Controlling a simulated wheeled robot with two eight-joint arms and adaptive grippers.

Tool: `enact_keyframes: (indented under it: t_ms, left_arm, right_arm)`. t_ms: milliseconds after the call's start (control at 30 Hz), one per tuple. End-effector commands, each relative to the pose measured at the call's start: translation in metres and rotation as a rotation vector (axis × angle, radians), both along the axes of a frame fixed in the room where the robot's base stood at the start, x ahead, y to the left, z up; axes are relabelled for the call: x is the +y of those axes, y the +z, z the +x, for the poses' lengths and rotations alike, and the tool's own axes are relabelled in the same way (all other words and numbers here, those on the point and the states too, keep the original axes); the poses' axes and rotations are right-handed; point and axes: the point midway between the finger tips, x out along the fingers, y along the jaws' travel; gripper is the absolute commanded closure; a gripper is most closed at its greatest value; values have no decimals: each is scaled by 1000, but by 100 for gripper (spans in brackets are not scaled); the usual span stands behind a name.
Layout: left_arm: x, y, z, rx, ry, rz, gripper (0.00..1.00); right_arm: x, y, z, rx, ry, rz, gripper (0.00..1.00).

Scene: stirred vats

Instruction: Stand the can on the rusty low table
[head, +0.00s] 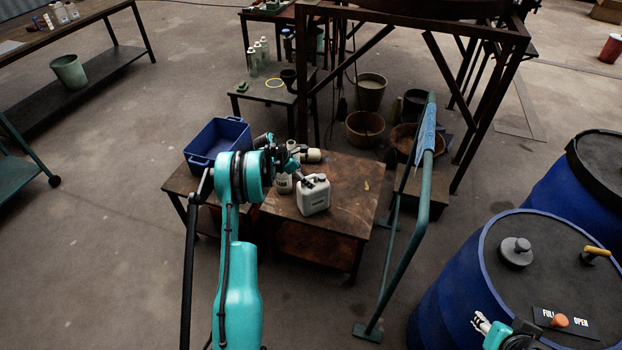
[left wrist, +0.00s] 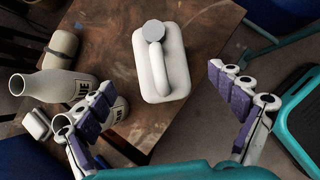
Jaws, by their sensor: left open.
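The can (head: 314,197) is a white jug with a moulded handle and a grey cap. It stands upright on the rusty low table (head: 340,222), near its front edge. In the left wrist view the can (left wrist: 158,68) is seen from above, with the brown table top (left wrist: 208,30) around it. My left gripper (head: 299,178) is just behind and left of the can in the head view. In the left wrist view its fingers (left wrist: 160,82) are spread wide, with the can beyond and between them. My right gripper (head: 481,323) shows only partly at the bottom right; its jaw state is unclear.
A white bottle (left wrist: 68,85) and a cream cylinder (left wrist: 63,43) are left of the can. A blue crate (head: 213,145) sits at the table's left end. A teal rail (head: 408,220) stands close on the right, before blue drums (head: 450,290). The table's right part is bare.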

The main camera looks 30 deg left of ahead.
Motion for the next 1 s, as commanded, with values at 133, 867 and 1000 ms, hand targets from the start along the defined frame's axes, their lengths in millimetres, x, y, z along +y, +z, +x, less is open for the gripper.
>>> enact_keyframes:
  t_ms: [133, 867, 1000]
  left_arm:
    - [8, 24, -12, 0, 2, 0, 7]
    - [-161, 234, -92, -194, -857, 601, 7]
    - [-207, 267, -141, -250, -1133, 783, 7]
  right_arm:
    - [0, 10, 0, 0, 0, 0, 60]
    - [0, 12, 0, 0, 0, 0, 60]
    - [0, 12, 0, 0, 0, 0, 60]
